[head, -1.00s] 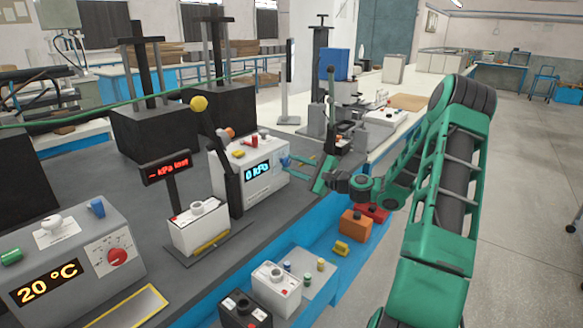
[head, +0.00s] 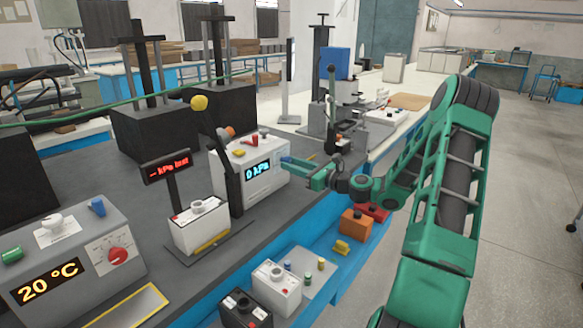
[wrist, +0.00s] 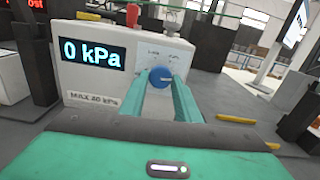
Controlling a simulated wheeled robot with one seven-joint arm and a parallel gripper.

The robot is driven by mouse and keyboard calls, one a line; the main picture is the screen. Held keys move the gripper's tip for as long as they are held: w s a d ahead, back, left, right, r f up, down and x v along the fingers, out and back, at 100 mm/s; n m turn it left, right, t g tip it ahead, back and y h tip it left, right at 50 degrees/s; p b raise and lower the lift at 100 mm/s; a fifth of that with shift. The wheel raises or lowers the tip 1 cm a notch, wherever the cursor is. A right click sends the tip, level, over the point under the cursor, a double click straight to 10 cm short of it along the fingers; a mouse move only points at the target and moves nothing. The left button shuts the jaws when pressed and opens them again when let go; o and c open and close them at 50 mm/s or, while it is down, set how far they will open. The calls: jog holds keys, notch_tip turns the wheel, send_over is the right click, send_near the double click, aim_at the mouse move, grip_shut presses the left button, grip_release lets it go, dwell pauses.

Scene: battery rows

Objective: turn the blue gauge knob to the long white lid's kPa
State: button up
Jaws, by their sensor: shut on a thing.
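The blue gauge knob (wrist: 161,77) sits on a white dial plate on the box's front. My gripper (wrist: 163,84) is shut on the blue knob, one green finger on each side; it also shows in the head view (head: 284,164). A small sign (head: 168,168) reads "-- kPa last". I cannot tell which thing is the long white lid.
A white battery (head: 200,227) stands on a dark plate before the sign. A grey box (head: 85,270) at lower left reads 20 °C and has a red knob (head: 119,256). A black lever with a yellow ball (head: 199,103) rises beside the gauge box.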

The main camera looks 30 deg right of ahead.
jog(key=shift+s+d+f+m, duration=0.1)
jog(key=shift+d+f+m, duration=0.1)
jog(key=shift+m, duration=0.2)
dwell(0.3)
jog(key=o, duration=0.9)
jog(key=shift+o, duration=0.6)
jog(key=shift+a, duration=0.1)
jog(key=shift+r, duration=0.1)
jog(key=v, duration=1)
jog(key=shift+s, duration=0.25)
